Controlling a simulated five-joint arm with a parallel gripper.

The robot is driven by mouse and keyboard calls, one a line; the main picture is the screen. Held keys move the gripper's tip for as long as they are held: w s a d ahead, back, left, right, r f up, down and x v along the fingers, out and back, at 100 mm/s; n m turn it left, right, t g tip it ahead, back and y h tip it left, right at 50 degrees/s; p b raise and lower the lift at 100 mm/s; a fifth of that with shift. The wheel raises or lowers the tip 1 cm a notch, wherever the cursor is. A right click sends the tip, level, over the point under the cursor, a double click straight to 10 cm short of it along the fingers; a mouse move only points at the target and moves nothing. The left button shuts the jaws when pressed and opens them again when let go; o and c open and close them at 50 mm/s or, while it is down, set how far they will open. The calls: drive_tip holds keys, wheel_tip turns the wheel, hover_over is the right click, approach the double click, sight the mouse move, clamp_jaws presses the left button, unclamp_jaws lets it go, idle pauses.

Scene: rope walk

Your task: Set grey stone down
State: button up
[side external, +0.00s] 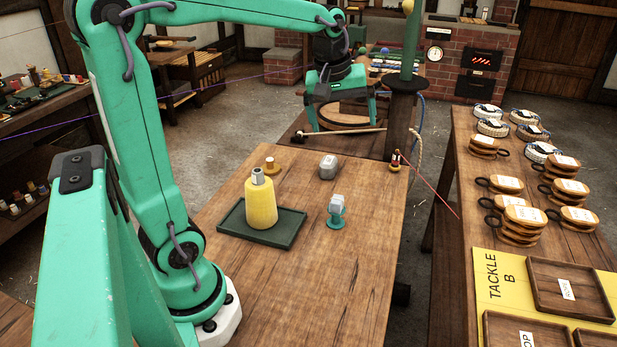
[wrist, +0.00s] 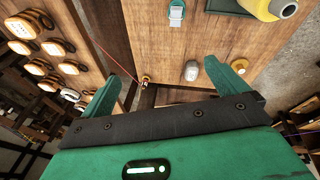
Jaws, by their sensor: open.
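A grey stone (side external: 328,166) with rounded edges lies on the wooden table (side external: 300,270), towards its far end. It also shows in the wrist view (wrist: 191,71), between and beyond the fingers. A second pale grey block (side external: 336,203) sits on a small green stand (side external: 336,220) nearer the camera; it shows at the top of the wrist view (wrist: 177,12). My gripper (side external: 342,118) is open and empty, above and beyond the table's far end. Both fingers show spread in the wrist view (wrist: 163,75). The grey stone is apart from them.
A yellow cone of yarn (side external: 261,203) stands on a dark green tray (side external: 285,229). A small wooden spool (side external: 270,164) stands behind it. A small brass-coloured piece (side external: 395,161) with red line sits at the far right corner. The table's near part is clear. A side bench (side external: 466,220) holds coils.

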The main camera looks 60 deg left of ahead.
drive_tip(key=s+d+f+m+t, duration=0.1)
drive_tip(key=s+d+m, duration=0.4)
drive_tip(key=s, duration=0.2)
drive_tip(key=s+d+f+m+t, duration=0.1)
drive_tip(key=s+d+f+m, duration=0.1)
drive_tip(key=s+d+m, duration=0.3)
drive_tip(key=shift+s+f+m+t+h, duration=0.35)
drive_tip(key=shift+s+m, duration=0.45)
drive_tip(key=shift+s, duration=0.8)
drive_tip(key=shift+r, duration=0.1)
